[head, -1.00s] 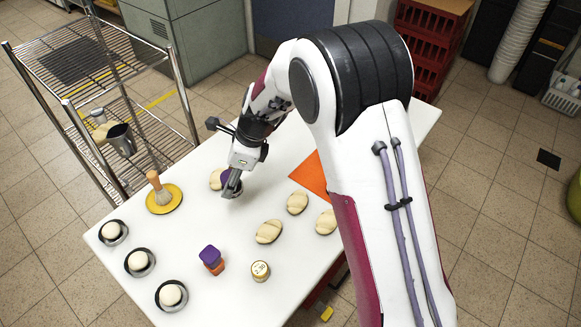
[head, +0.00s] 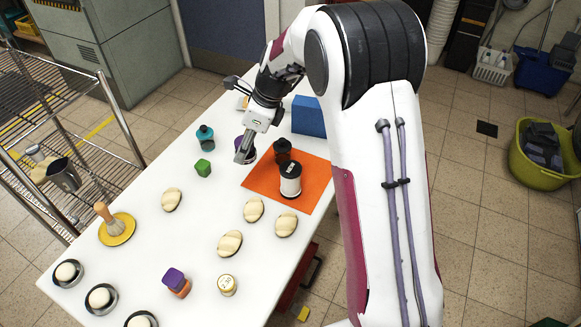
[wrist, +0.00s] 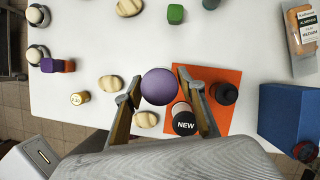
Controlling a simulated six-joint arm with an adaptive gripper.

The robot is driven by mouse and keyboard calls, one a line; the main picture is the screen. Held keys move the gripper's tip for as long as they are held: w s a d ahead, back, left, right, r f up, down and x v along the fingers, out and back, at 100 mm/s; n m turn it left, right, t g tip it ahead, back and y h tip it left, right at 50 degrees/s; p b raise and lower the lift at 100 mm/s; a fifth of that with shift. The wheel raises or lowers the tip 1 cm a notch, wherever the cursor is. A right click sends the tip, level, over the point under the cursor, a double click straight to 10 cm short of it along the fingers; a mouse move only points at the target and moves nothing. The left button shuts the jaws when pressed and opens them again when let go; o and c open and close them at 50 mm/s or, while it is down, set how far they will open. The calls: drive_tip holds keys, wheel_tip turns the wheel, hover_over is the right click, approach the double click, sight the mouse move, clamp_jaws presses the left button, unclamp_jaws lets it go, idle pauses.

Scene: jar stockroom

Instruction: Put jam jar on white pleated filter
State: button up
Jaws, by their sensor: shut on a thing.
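A purple-lidded jar, seemingly the jam jar (head: 239,144), is held in my gripper (head: 243,156); only part of it shows behind the fingers in the head view. In the wrist view its round purple lid (wrist: 158,86) sits between my two fingers. The white pleated filter (head: 290,183), a white cylinder with a black top, stands upright on the orange mat (head: 258,182). In the wrist view its black top, marked NEW (wrist: 184,124), is just right of and below the jar. In the head view my gripper is left of the filter, near the mat's edge.
A dark black-capped bottle (head: 283,151) stands behind the filter on the mat. A blue block (head: 309,116), teal bottle (head: 205,138) and green cube (head: 203,168) stand nearby.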

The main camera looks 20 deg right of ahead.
drive_tip(key=s+d+r+m+t, duration=0.1)
drive_tip(key=d+r, duration=0.4)
drive_tip(key=d, duration=0.6)
drive_tip(key=s+m, duration=0.1)
drive_tip(key=m, duration=0.1)
drive_tip(key=shift+d+m+h, duration=0.3)
drive_tip(key=shift+h, duration=0.1)
drive_tip(key=shift+s, duration=0.1)
approach(284, 165)
drive_tip(key=shift+w+a+f, duration=0.2)
drive_tip(key=shift+w+a, duration=0.35)
drive_tip(key=shift+a, duration=0.1)
drive_tip(key=shift+f, duration=1.9)
drive_tip(key=shift+f, duration=0.1)
